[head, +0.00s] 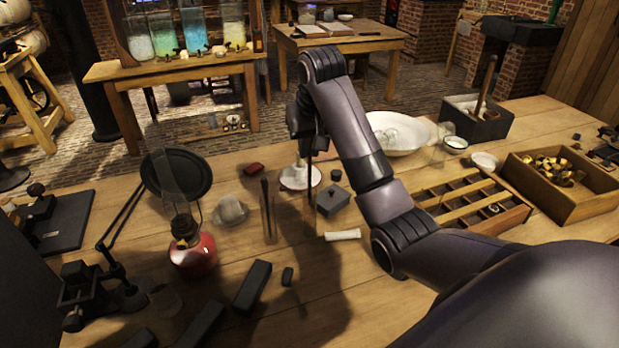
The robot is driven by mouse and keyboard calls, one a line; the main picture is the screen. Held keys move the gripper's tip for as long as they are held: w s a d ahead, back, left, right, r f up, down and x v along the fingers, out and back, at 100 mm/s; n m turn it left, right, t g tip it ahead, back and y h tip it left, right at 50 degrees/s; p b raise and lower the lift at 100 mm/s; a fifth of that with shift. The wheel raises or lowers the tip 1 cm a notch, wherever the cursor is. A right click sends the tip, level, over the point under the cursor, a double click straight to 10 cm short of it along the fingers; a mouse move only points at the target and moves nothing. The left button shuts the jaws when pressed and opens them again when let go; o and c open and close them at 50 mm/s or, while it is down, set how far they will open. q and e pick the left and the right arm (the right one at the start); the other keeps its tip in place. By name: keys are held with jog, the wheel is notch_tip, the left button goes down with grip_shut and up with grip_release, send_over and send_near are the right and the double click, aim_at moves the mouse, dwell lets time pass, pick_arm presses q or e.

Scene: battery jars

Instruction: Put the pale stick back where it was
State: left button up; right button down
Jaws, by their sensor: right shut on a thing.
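My right gripper (306,140) points down over the table, partly hidden by its own wrist. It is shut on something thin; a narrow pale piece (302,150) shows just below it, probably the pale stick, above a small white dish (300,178). I cannot tell whether it touches the dish. A dark upright strip stands beside that pale piece. A short whitish roll (343,235) lies on the table nearer me. A clear glass jar (268,210) with a dark rod in it stands to the left. My left gripper is not in view.
A grey lidded box (333,201) stands right of the dish. A red oil lamp (193,252) with a glass chimney stands left. A wooden compartment tray (475,212), a large white bowl (392,135) and a wooden box (562,200) stand right. Black blocks lie in front.

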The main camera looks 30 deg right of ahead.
aim_at(310, 172)
notch_tip(310, 172, down, 8)
jog(key=shift+f, duration=0.1)
dwell(0.4)
jog(key=shift+f, duration=0.2)
jog(key=c, duration=1.1)
grip_release()
jog(key=shift+r, duration=0.15)
